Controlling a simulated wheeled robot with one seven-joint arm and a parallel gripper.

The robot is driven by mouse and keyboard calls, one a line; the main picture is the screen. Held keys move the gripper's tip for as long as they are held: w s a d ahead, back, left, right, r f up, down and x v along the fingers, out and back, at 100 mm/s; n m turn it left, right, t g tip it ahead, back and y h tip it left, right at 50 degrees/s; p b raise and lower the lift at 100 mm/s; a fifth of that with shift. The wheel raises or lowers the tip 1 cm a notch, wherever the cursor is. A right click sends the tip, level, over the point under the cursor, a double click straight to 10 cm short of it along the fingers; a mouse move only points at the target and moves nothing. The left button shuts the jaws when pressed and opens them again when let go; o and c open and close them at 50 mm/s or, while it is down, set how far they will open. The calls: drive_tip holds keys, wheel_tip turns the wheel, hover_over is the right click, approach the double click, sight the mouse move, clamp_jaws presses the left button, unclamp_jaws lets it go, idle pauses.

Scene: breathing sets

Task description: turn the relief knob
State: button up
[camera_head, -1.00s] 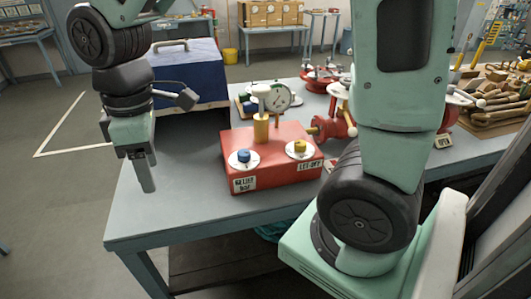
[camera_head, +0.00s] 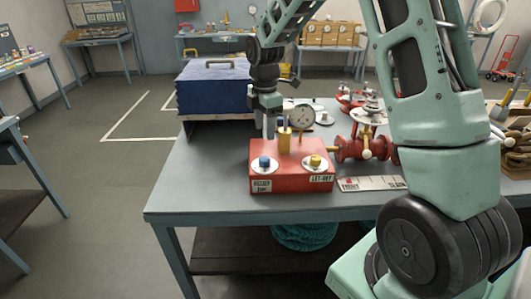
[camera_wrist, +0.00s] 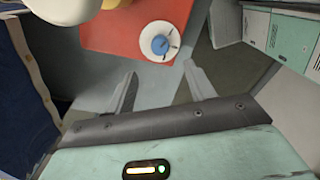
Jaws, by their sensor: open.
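A yellow knob (camera_head: 315,160) is on the right, above a "LET-OFF" label. My gripper (camera_head: 268,132) points down near the back left of the box, beside the brass post. In the wrist view its two fingers (camera_wrist: 160,70) are spread with nothing between them.
A pressure gauge (camera_head: 303,117) and brass post (camera_head: 284,140) rise from the box's back. Red valve piping (camera_head: 365,148) adjoins on the right. A blue chest (camera_head: 213,88) stands behind left. The table's left front (camera_head: 190,190) is clear.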

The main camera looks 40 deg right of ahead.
sight(264, 159)
wheel_tip(264, 159, down, 10)
drive_tip(key=p, duration=0.2)
drive_tip(key=shift+f+p, duration=0.25)
drive_tip(key=shift+p, duration=0.05)
drive_tip(key=c, duration=1)
